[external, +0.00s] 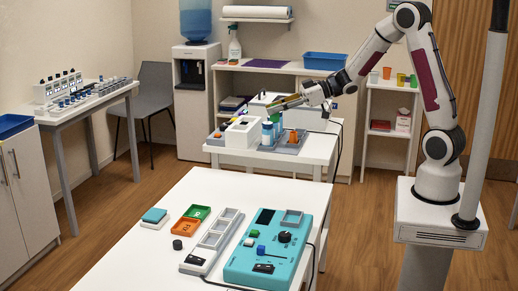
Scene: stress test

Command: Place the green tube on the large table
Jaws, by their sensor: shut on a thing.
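My gripper (284,103) is stretched out to the left, above the smaller white table at the back. It is shut on a slender yellowish-green thing, which looks like the green tube (291,100); it is small and partly hidden by the fingers. It is held in the air, clear of the things below. The large table (240,187) is the white one in the foreground, with bare surface along its back edge and left front.

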